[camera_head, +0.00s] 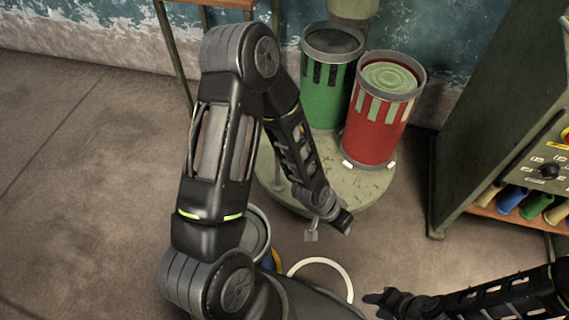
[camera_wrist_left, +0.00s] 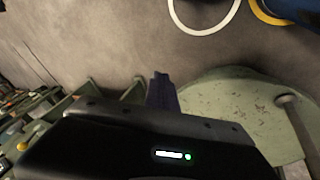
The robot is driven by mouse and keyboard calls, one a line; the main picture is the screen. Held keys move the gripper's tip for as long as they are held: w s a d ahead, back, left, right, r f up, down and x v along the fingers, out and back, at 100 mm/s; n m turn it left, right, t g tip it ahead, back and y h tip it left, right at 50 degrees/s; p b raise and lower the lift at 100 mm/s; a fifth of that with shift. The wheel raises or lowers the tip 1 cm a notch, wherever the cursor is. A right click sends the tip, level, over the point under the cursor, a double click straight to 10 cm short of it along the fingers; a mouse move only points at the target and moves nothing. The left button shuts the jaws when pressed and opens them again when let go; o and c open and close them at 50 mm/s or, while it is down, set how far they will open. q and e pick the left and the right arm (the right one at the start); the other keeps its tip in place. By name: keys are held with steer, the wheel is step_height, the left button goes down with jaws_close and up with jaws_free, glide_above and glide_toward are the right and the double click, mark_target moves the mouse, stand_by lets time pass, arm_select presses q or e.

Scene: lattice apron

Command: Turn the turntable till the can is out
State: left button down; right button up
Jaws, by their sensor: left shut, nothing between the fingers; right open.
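The round pale-green turntable (camera_head: 352,197) stands low by the wall. A green can (camera_head: 325,105) and a red can (camera_head: 372,135) with a pale-green top stand upright on it, side by side at its back. A short upright peg (camera_wrist_left: 290,100) on the turntable shows in the left wrist view. My left gripper (camera_head: 342,222) is shut and empty, over the front edge of the turntable in the head view; its finger (camera_wrist_left: 160,90) shows beside the disc in the wrist view. My right gripper (camera_head: 378,302) is open and empty at the lower right, in front of the turntable.
A white ring (camera_head: 349,284) lies on the floor before the turntable. A blue can (camera_wrist_left: 303,10) with a yellow ring (camera_wrist_left: 262,14) at its foot stands beside it, mostly hidden by my left arm in the head view. A green cabinet (camera_head: 465,150) stands right; the left floor is clear.

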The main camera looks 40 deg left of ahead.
arm_select(q)
steer(key=w+a+r+m+y, duration=0.2)
steer(key=a+m, duration=0.5)
steer(key=w+a+r+m+g+y, duration=0.1)
steer(key=w+a+r+m+y, duration=0.1)
steer(key=a+m, duration=0.5)
steer(key=w+a+r+m+g+y+b, duration=0.1)
steer(key=w+a+r+m+y, duration=0.1)
steer(key=a+r+m, duration=0.2)
steer(key=a+m, duration=0.3)
steer(key=shift+w+r+y, duration=0.2)
steer(key=shift+w+y, duration=0.1)
steer(key=shift+w, duration=0.05)
steer(key=shift+d+f, duration=0.1)
steer(key=w+a+f+b, duration=0.2)
steer(key=a+f, duration=0.4)
steer(key=f, duration=0.3)
steer(key=shift+w+f+b, duration=0.25)
steer(key=shift+f+b, duration=0.05)
steer(key=shift+b, duration=0.3)
